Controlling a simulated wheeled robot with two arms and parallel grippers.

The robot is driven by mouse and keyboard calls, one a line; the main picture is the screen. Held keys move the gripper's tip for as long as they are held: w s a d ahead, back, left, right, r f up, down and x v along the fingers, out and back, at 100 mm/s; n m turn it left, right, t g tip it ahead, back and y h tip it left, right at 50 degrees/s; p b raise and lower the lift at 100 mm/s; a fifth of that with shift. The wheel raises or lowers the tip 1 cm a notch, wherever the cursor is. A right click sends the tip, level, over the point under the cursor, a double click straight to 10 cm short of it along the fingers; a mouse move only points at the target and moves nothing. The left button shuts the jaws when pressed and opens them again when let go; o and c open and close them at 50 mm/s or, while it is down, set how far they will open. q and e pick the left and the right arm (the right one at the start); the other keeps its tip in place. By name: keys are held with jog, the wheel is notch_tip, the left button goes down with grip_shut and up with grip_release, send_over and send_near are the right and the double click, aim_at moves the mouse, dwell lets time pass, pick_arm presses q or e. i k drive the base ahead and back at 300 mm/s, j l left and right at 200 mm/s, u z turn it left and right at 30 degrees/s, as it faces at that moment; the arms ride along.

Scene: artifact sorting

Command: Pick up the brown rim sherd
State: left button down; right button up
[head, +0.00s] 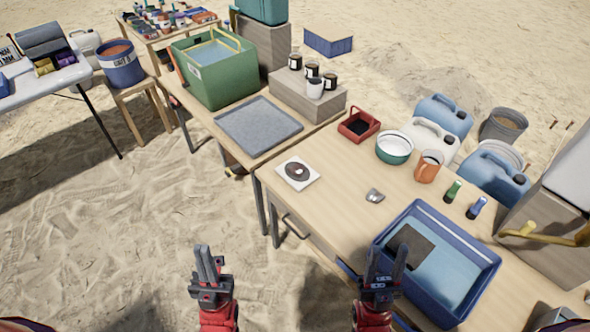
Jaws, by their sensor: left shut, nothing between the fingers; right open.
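A small, greyish, curved fragment (375,196) lies on the near wooden table, left of the blue basin. It may be the rim sherd, but its brown colour is not clear at this size. My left gripper (207,262) is shut and empty, over the sand in front of the table. My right gripper (386,264) is open and empty, over the left edge of the basin in the picture. It is below the fragment in the picture and apart from it.
A blue basin (487,257) of water with a dark flat piece stands at the table's right. Bare tabletop lies between.

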aim_at(297, 170)
jog(key=i+l+u, duration=0.1)
jog(key=i, duration=0.4)
jog(key=i+l+u, duration=0.1)
jog(key=i+l, duration=0.2)
jog(key=i, duration=0.25)
